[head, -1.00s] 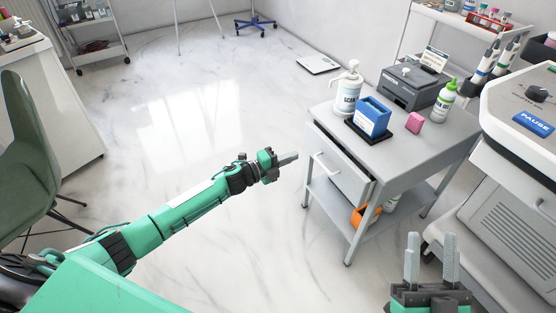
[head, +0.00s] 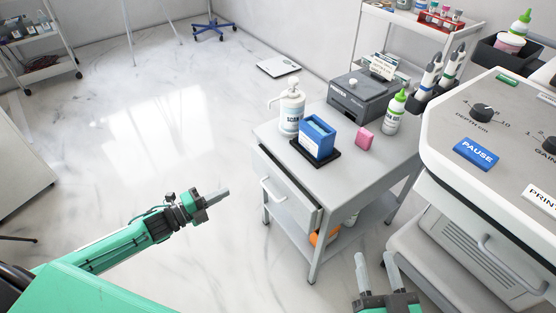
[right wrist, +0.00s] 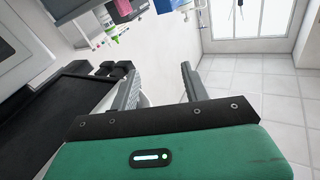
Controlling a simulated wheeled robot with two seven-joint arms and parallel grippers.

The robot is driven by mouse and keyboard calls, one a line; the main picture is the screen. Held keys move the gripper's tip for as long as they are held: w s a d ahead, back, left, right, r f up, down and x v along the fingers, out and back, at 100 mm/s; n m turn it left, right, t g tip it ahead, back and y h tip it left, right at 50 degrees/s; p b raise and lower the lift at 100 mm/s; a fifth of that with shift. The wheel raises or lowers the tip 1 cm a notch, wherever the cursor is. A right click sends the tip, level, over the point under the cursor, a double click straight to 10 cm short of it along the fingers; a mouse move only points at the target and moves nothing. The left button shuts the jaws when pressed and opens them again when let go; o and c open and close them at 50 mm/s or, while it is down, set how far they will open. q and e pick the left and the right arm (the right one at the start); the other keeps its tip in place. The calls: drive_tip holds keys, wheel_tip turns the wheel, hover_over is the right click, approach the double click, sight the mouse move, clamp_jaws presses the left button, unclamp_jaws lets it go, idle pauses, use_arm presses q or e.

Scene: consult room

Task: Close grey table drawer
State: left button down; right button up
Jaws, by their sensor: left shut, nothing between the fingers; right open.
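The grey table (head: 345,183) stands right of centre in the head view. Its drawer (head: 285,194), with a pale bar handle (head: 277,197), faces left and sticks out from the table front, partly open. My left gripper (head: 222,193) is shut and empty, left of the drawer and apart from it. My right gripper (head: 377,272) is open and empty at the bottom of the head view, in front of the table's near right side. Its fingers also show in the right wrist view (right wrist: 160,85), with nothing between them.
On the table top are a pump bottle (head: 291,112), a blue box (head: 318,138), a pink block (head: 364,138), a green-capped bottle (head: 394,112) and a printer (head: 365,95). A large machine with a PAUSE button (head: 476,154) stands right.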

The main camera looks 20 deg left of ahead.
use_arm(q)
drive_tip(key=b, duration=0.3)
approach(269, 169)
drive_tip(key=x, duration=0.5)
drive_tip(key=shift+w+d, duration=0.15)
drive_tip(key=shift+w+d+r, duration=0.1)
drive_tip(key=shift+w+d, duration=0.35)
drive_tip(key=shift+w, duration=0.1)
use_arm(e)
drive_tip(key=d+r+t, duration=0.4)
drive_tip(key=r+t, duration=0.3)
drive_tip(key=r, duration=0.4)
drive_tip(key=shift+w+r+t, duration=0.15)
drive_tip(key=shift+r+t, duration=0.15)
use_arm(q)
drive_tip(key=x, duration=0.4)
drive_tip(key=shift+w+d, duration=0.1)
drive_tip(key=shift+w, duration=0.05)
drive_tip(key=shift+r, duration=0.15)
use_arm(e)
drive_tip(key=shift+s+d+r+t+y, duration=0.1)
drive_tip(key=shift+s+r+t+y, duration=0.2)
drive_tip(key=shift+r, duration=0.25)
drive_tip(key=shift+s+d+r+t+y, duration=0.1)
drive_tip(key=shift+s+r+t, duration=0.1)
drive_tip(key=shift+r+t, duration=0.25)
